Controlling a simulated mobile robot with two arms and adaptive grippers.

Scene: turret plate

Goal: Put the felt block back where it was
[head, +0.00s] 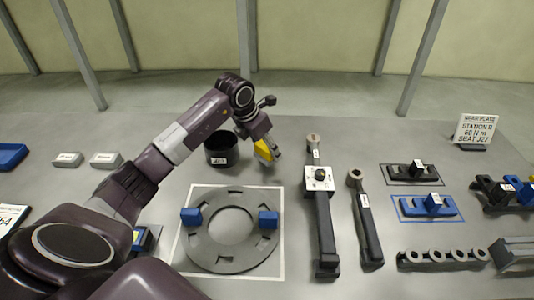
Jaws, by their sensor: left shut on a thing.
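A yellow block (264,151), which looks like the felt block, is in my left gripper (270,151). The gripper is shut on it and partly hides it. It is above the table, behind the grey ring plate (232,263) and to the right of the black round cup (218,160). I cannot tell its exact height. The ring plate lies on a white-outlined square and carries a blue block at its left (191,216) and one at its right (268,219). My right gripper is not in view.
A tool with a white dial box (319,179) and a dark-handled wrench (366,218) lie right of the plate. Dark (412,171) and blue (428,206) fixtures sit in outlined spots. A sign (475,129) stands at back right. The table behind the tools is clear.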

